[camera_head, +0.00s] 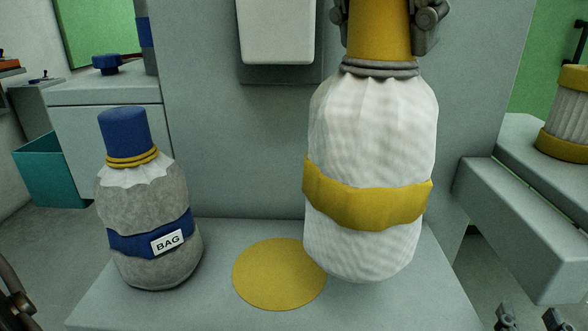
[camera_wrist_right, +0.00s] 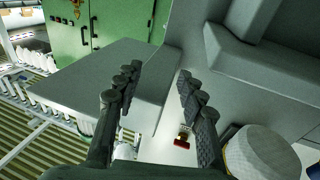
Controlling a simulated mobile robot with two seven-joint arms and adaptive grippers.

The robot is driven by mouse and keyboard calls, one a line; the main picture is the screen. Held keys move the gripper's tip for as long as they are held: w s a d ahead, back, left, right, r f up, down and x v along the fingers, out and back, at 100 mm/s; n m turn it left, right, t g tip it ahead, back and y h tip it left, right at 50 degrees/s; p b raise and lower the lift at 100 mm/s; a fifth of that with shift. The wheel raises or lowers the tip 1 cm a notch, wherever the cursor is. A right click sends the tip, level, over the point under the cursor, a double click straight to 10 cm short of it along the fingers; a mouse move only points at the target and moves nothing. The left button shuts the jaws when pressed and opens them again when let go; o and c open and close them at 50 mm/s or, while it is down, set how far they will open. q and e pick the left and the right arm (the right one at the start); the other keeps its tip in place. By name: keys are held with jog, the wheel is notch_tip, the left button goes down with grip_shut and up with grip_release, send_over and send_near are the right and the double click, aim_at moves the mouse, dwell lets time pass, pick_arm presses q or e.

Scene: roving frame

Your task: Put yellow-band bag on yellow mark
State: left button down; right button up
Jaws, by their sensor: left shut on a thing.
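The yellow-band bag (camera_head: 370,130) is white with a yellow band around its middle and a yellow neck. It is upright in the head view. My left gripper (camera_head: 384,20) is shut on its neck from above. The yellow mark (camera_head: 275,275) is a flat disc on the grey platform. The bag's base is to the right of the mark and overlaps its right edge in the picture; I cannot tell whether it touches the platform. My right gripper (camera_head: 530,320) shows only its fingertips at the lower right; in the right wrist view (camera_wrist_right: 157,78) its fingers are apart and empty.
A grey bag with a blue band and cap (camera_head: 150,215) stands left of the mark on the platform (camera_head: 215,235). A grey wall with a pale box (camera_head: 277,30) rises behind. A ribbed yellow-rimmed container (camera_head: 568,110) stands on a ledge at right. A teal bin (camera_head: 50,165) is at far left.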

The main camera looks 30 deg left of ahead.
pick_arm(q)
jog(key=shift+w+f, duration=0.1)
jog(key=shift+f, duration=0.05)
jog(key=a+f, duration=0.1)
jog(key=a+f+b, duration=0.1)
jog(key=a, duration=0.2)
jog(key=shift+w+a+f, duration=0.1)
jog(key=shift+a+f, duration=0.15)
jog(key=shift+f, duration=0.15)
jog(key=a+f+b, duration=0.2)
jog(key=a+f, duration=0.5)
jog(key=f, duration=0.1)
jog(key=shift+w, duration=0.4)
pick_arm(e)
jog(key=s+r+t+y, duration=0.2)
jog(key=r+t, duration=0.4)
jog(key=r, duration=0.4)
jog(key=shift+s+y, duration=0.3)
jog(key=shift+s, duration=0.4)
pick_arm(q)
jog(key=shift+f+b, duration=0.2)
jog(key=shift+b, duration=0.1)
pick_arm(e)
jog(key=shift+s+d+t, duration=0.15)
jog(key=shift+t, duration=0.35)
